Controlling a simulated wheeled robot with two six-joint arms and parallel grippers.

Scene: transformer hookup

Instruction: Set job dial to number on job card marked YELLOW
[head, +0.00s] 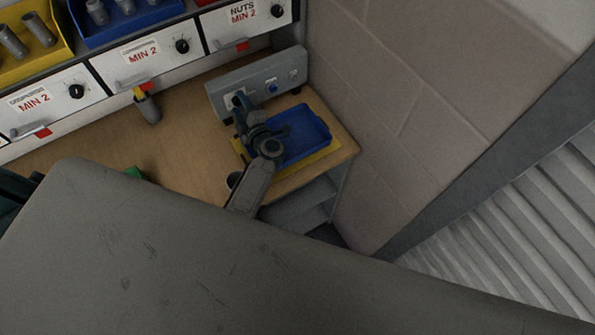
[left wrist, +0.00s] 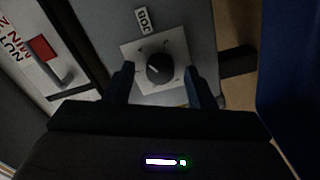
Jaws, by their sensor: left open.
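The job dial (left wrist: 160,70) is a black round knob on a pale square plate with small marks, below a "JOB" label (left wrist: 144,20) in the left wrist view. Its white pointer line points to the upper left; the numbers are too small to read. My left gripper (left wrist: 159,80) is open, with one finger on each side of the dial; I cannot tell whether either touches it. In the head view the left gripper (head: 240,103) is at the left end of the grey panel (head: 258,78) and hides the dial. No job card can be made out. My right gripper is not in view.
Drawers with knobs and red tags (head: 150,55) stand to the left. A block wall (head: 390,110) closes the right side.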

